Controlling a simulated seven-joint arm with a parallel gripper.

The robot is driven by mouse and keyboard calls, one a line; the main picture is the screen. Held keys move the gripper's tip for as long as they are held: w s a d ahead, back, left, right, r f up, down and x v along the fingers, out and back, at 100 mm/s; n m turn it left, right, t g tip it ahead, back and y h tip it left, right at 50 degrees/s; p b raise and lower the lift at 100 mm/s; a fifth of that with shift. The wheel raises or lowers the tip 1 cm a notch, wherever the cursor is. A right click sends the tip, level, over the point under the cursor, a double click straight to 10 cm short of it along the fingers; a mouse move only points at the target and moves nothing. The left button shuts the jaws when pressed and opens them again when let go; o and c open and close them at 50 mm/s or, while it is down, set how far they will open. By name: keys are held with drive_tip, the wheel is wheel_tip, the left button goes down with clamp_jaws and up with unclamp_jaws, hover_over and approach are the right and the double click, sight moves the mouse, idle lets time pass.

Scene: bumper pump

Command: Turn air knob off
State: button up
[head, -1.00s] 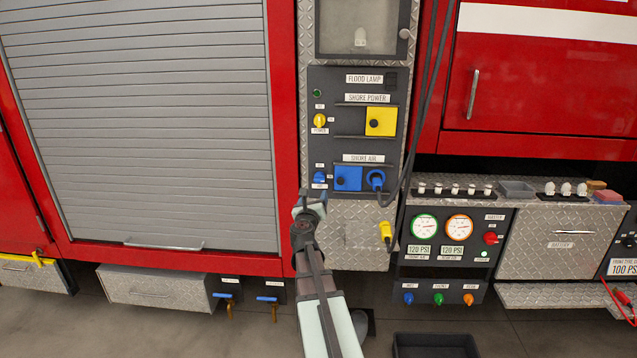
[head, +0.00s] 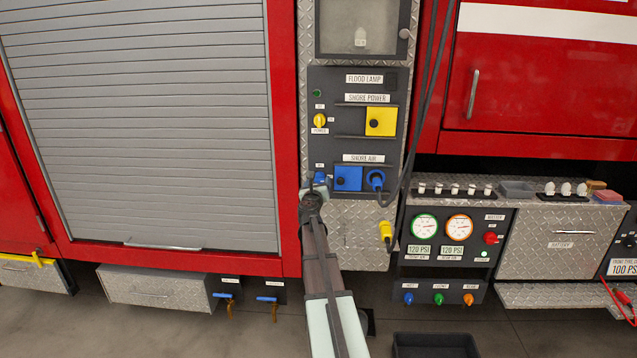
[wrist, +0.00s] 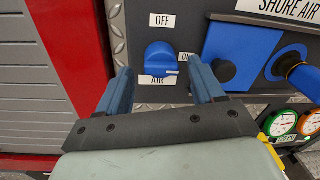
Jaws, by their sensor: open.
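The blue air knob (wrist: 166,60) sits on the dark panel between an OFF label (wrist: 162,20) above and an ON label at its right. An AIR label is below it. Its white mark points right, toward ON. My gripper (wrist: 160,80) is open, with one blue finger on each side of the knob in the wrist view; I cannot tell whether either touches it. In the head view my gripper (head: 315,190) is just below the knob (head: 320,177) and partly covers its surroundings.
Right of the knob are the blue shore air cover (head: 348,178) and the blue plug (head: 375,180) with its hanging hose. The yellow power knob (head: 320,120) is above. The red frame (wrist: 65,45) and grey shutter are at the left.

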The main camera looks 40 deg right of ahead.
sight(319, 179)
drive_tip(key=shift+x, duration=1.15)
drive_tip(key=c, duration=1)
drive_tip(key=shift+o, duration=0.2)
